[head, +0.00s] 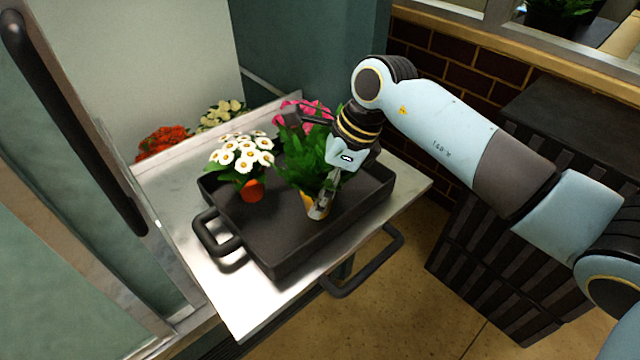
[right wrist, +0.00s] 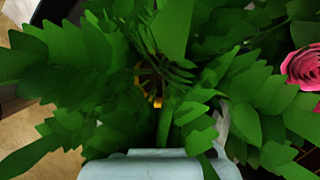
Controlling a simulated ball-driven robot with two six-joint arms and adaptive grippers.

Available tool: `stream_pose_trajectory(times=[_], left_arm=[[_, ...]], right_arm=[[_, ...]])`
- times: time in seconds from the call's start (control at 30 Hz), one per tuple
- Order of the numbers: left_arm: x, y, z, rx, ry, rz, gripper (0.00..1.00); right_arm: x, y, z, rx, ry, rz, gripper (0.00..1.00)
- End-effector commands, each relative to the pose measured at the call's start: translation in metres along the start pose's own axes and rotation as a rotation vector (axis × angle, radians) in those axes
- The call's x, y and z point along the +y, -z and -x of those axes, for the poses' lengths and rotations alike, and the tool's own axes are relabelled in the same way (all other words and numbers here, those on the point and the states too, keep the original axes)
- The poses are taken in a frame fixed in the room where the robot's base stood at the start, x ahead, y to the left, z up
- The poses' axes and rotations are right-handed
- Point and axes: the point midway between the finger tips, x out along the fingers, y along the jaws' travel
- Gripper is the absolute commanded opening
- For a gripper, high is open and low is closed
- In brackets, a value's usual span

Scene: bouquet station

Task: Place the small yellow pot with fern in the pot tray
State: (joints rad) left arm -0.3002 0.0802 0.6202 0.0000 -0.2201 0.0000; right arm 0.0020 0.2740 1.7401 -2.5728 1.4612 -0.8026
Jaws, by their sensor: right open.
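The fern (head: 300,160) stands upright in its small yellow pot (head: 306,201) inside the dark pot tray (head: 270,258). My right gripper (head: 320,207) is open and reaches down at the pot's right side. It hides much of the pot. I cannot tell whether a finger touches the pot. In the right wrist view, fern leaves (right wrist: 75,60) fill most of the picture and hide the fingertips. A bit of the yellow pot (right wrist: 158,102) shows between the leaves. My left gripper is not in view.
White daisies in an orange pot (head: 251,190) stand in the tray left of the fern. Pink flowers (head: 312,110) are behind the fern. The tray rests on a metal shelf (head: 235,312). Red flowers (head: 163,142) and cream flowers (head: 222,112) are beyond it. Dark crates (head: 500,270) stand right.

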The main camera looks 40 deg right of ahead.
Motion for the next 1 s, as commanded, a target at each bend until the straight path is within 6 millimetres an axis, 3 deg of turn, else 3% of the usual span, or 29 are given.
stream_pose_trajectory(times=[0.27,0.7,1.0], left_arm=[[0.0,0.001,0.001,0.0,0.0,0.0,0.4],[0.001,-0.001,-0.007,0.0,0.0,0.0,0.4],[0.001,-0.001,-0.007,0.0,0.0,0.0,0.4]], right_arm=[[-0.001,-0.001,0.012,0.0,0.003,0.002,0.79],[-0.001,0.0,0.103,0.003,0.004,0.005,0.79],[0.0,-0.001,0.123,0.0,0.0,0.0,0.79]])
